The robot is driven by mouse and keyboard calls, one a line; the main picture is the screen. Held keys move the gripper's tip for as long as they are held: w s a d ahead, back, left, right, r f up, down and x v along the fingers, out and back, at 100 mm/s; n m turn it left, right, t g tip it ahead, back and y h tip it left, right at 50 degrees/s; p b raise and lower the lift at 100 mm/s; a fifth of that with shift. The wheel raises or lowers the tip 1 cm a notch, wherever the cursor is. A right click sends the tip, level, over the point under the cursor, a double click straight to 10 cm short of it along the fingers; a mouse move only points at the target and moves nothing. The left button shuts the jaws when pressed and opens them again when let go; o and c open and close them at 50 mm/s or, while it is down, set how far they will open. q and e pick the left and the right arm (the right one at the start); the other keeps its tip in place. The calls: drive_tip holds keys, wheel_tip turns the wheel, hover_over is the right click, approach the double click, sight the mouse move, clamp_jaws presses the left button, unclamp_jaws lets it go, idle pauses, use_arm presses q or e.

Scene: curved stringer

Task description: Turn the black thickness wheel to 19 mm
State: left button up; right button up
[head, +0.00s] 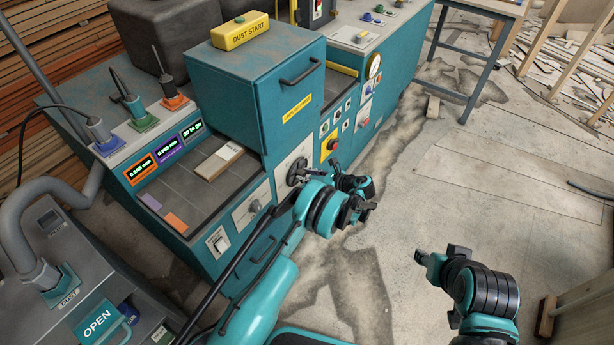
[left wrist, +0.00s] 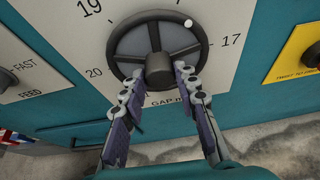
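The black thickness wheel (left wrist: 122,42) is on a pale dial plate at the top middle of the left wrist view. It has spokes, a round hub (left wrist: 160,70) and a white dot (left wrist: 187,22) at its upper right. The dot lies between the printed 19 (left wrist: 91,7) and 17 (left wrist: 232,39); 20 is at left. My left gripper (left wrist: 156,78) is open, fingertips either side of the hub and overlapping the wheel's lower rim. Contact is unclear. In the head view the wheel (head: 296,171) is partly hidden by my left gripper (head: 308,176). My right gripper (head: 435,256) is over bare floor, away from the machine.
A feed knob (head: 253,206) is left of the wheel and a yellow panel with a red knob (head: 331,144) is right of it. A drawer handle (head: 263,248) is below. Readouts (head: 167,147) glow at the left.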

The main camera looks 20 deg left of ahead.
idle(0.4)
use_arm(q)
drive_tip(key=shift+s+a+n+t, duration=0.1)
drive_tip(key=shift+n+t, duration=0.7)
drive_tip(key=shift+n, duration=0.3)
drive_tip(key=shift+s+f+n+t, duration=0.15)
drive_tip(key=shift+n+t, duration=1.05)
drive_tip(key=shift+n, duration=0.8)
drive_tip(key=shift+s+f+n+t, duration=0.15)
drive_tip(key=shift+n+t, duration=1.05)
drive_tip(key=shift+n, duration=0.8)
drive_tip(key=o, duration=1.2)
drive_tip(key=shift+a, duration=0.1)
drive_tip(key=shift+c, duration=0.2)
